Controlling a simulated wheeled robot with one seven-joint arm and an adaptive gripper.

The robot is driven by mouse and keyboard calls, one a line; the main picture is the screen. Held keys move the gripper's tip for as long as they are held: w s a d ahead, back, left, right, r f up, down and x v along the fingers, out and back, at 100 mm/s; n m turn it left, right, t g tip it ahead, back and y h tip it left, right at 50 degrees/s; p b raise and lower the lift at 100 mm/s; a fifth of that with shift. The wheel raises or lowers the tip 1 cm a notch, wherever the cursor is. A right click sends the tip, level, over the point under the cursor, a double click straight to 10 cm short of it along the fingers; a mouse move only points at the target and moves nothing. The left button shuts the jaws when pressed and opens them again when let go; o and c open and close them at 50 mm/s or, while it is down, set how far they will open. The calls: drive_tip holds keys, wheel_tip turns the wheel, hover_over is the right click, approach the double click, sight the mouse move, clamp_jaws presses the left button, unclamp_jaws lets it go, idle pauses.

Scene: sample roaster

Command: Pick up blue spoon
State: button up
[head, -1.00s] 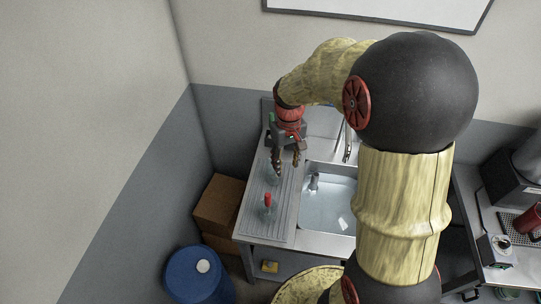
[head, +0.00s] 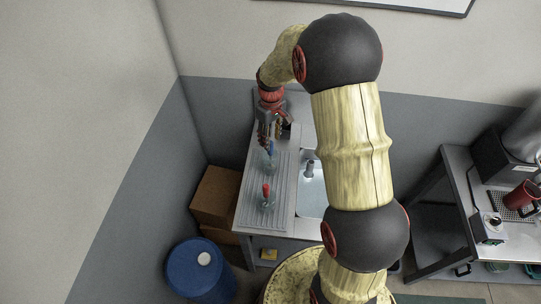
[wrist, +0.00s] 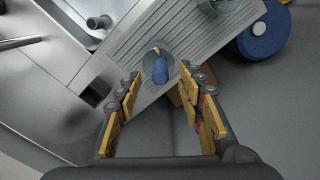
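The blue spoon (head: 271,148) stands in a clear glass (head: 268,162) on the ribbed drainboard, just below my gripper (head: 272,132) in the head view. In the wrist view the spoon's blue end (wrist: 159,70) shows inside the round glass, between and beyond the two fingers. My gripper (wrist: 162,85) is open there, with one finger on each side of the spoon and nothing held. The lower part of the spoon is hard to make out.
A red-handled item (head: 267,189) stands in another glass nearer on the drainboard (head: 246,205). The sink (head: 310,190) with its tap is to the right, partly hidden by my arm. Cardboard boxes (head: 215,195) and a blue barrel (head: 195,275) stand left on the floor.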

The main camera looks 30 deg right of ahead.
drive_tip(key=f, duration=0.3)
drive_tip(key=shift+w+a, duration=0.15)
drive_tip(key=shift+w, duration=0.1)
drive_tip(key=shift+f, duration=0.25)
drive_tip(key=shift+s, duration=0.1)
drive_tip(key=shift+c, duration=1.4)
clamp_jaws()
